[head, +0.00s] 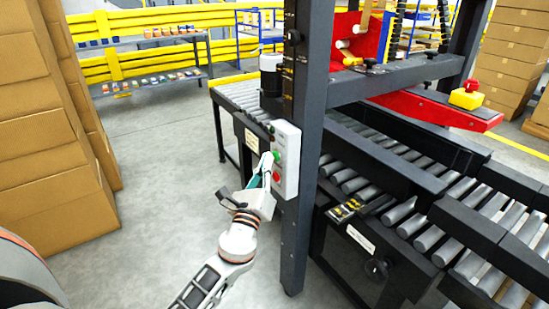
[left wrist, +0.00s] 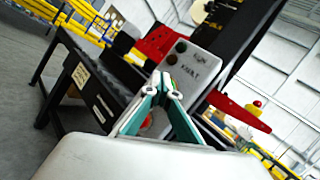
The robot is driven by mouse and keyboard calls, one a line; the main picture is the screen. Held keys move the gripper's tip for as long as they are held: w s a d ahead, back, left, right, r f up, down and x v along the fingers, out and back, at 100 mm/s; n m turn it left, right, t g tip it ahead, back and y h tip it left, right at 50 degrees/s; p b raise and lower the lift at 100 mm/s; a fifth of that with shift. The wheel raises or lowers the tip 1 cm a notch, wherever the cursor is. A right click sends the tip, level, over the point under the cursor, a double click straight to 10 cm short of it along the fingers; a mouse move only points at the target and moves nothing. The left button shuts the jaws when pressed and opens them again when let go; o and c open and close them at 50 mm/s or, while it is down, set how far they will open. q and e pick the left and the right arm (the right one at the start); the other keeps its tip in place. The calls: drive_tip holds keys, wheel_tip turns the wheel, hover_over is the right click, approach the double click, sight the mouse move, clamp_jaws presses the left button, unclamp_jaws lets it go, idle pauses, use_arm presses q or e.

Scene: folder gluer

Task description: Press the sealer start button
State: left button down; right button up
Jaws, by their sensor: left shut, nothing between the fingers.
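A pale grey control box (head: 288,150) is fixed to the dark upright of the machine. It carries a green button (head: 277,156) with a red button (head: 276,176) below it. My left gripper (head: 267,163) is shut and empty, its tips right at the box near the green button; I cannot tell whether they touch it. In the left wrist view the teal fingers (left wrist: 166,88) meet in front of the box (left wrist: 200,66), which shows two small lamps marked RUN and FAULT. The red button (left wrist: 147,121) shows partly between the fingers; the green button seems hidden behind the tips. My right gripper is not in view.
The dark machine upright (head: 305,130) stands right behind the box, with a roller conveyor (head: 400,215) to its right. Stacked cartons (head: 55,170) stand at the left. The grey floor (head: 160,140) between them is clear.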

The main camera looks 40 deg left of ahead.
use_arm(q)
drive_tip(key=shift+w+d, duration=0.1)
drive_tip(key=shift+w, duration=0.15)
idle(0.4)
drive_tip(key=shift+s, duration=0.15)
drive_tip(key=shift+s+a, duration=0.25)
drive_tip(key=shift+s, duration=0.25)
drive_tip(key=s+a, duration=0.2)
drive_tip(key=s, duration=0.3)
drive_tip(key=shift+s+a, duration=0.15)
drive_tip(key=shift+s, duration=0.15)
idle(0.9)
